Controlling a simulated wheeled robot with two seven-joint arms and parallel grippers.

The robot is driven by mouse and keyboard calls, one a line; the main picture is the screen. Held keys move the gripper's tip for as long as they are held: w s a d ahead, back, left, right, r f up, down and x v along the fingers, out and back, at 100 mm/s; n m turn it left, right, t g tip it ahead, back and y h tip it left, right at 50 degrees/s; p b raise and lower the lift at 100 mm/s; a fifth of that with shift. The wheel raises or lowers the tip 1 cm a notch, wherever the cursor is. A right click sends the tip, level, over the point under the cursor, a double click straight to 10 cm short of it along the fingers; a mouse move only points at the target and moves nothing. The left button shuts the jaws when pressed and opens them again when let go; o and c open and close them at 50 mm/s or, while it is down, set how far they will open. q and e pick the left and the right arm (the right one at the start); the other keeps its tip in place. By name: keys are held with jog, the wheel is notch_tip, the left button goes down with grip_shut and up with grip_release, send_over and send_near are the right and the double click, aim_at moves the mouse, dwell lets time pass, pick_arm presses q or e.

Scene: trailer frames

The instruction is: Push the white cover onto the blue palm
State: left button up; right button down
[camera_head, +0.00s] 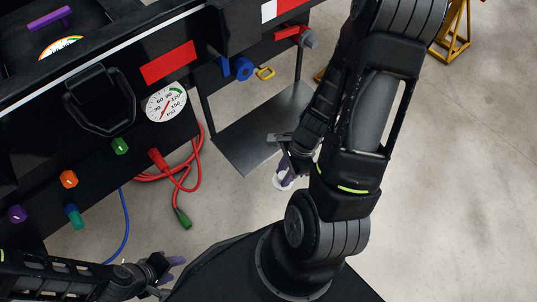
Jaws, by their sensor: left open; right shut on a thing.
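A blue fitting, which looks like the blue palm (241,68), sticks out below the black trailer frame at top centre. My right gripper (285,172) hangs below and to the right of it, well apart from it, over the floor. It is shut on a small pale thing, which looks like the white cover (281,184); the arm and fingers hide part of it. My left gripper (168,272) is open at the bottom left, far from the blue palm, and I see nothing in it.
The black trailer frame (200,30) fills the upper left, with a round gauge (166,102) and coloured knobs. A red cable (185,170) hangs lower left. A grey plate (262,130) lies below.

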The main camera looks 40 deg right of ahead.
jog(key=shift+s+p, duration=0.5)
jog(key=shift+s, duration=0.6)
